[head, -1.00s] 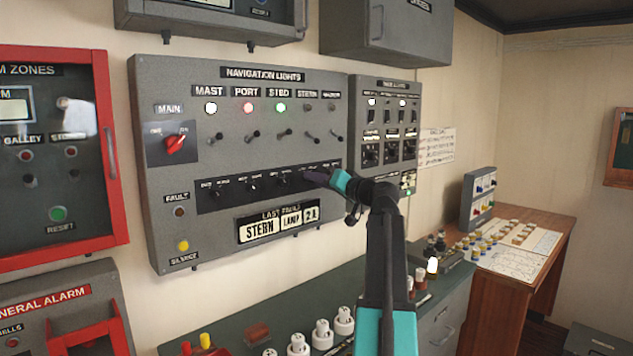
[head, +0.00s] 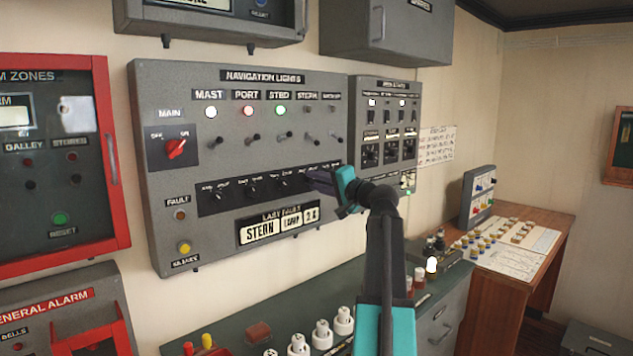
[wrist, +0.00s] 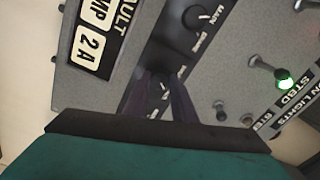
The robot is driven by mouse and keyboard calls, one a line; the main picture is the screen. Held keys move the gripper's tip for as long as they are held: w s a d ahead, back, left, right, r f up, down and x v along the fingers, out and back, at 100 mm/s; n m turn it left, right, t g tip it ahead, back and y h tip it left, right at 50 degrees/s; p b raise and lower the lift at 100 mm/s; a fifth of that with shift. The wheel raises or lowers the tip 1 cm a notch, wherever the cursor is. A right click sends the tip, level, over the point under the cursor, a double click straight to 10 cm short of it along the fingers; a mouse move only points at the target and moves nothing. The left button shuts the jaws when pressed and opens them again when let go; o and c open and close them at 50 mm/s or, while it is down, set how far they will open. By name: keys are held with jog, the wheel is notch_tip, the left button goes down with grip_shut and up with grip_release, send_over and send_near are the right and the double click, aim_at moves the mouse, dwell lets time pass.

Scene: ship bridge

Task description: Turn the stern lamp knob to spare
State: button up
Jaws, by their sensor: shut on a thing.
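The grey navigation lights panel (head: 160,100) hangs on the wall. A dark strip (head: 208,210) along its lower part carries a row of small black knobs with main and spare labels. My gripper (head: 318,181) is at the strip under the stern column and covers the stern lamp knob in the head view. The neighbouring starboard knob (wrist: 200,18) is clear of the fingers. The stern indicator (head: 308,109) is dark.
Toggle levers, such as the stern lever (head: 312,139), stick out above the strip. A last fault display (head: 279,228) reads stern lamp 2A. A second switch panel (head: 388,92) adjoins on the right.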

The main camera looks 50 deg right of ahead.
dwell(0.3)
jog(key=o, duration=1)
jog(key=shift+o, duration=0.2)
jog(key=shift+s, duration=0.1)
jog(key=s+a+b, duration=0.1)
jog(key=s+b, duration=0.2)
jog(key=s, duration=1)
jog(key=shift+s, duration=0.3)
